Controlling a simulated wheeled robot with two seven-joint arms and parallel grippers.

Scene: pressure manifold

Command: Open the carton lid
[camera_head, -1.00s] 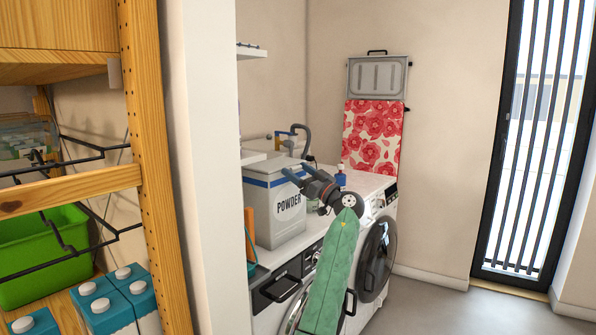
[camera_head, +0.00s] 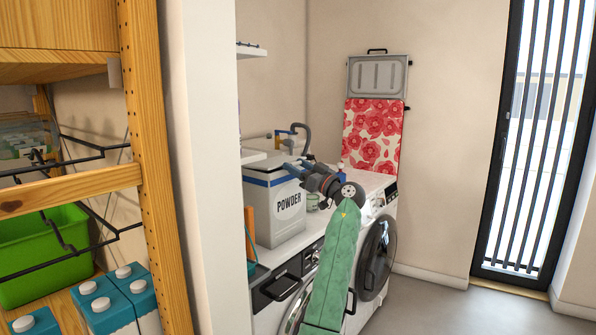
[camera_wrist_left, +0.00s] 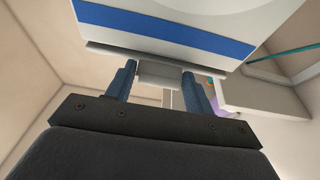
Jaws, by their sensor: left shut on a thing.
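The carton is a white box marked POWDER (camera_head: 287,212) with a blue band near its top. It stands upright on the white counter, and its lid (camera_head: 268,165) looks closed. My left gripper (camera_head: 294,167) reaches in at the lid's right front edge. In the left wrist view, its blue fingers (camera_wrist_left: 158,78) are shut on a small pale tab (camera_wrist_left: 158,75) sticking out from the lid rim. The blue band (camera_wrist_left: 170,28) shows just beyond the tab. My right gripper is not in view.
A white washing machine (camera_head: 372,262) with a round door stands below the counter. At left are a white wall edge (camera_head: 205,180) and wooden shelving with a green bin (camera_head: 40,255). The floor at right (camera_head: 425,300) is clear.

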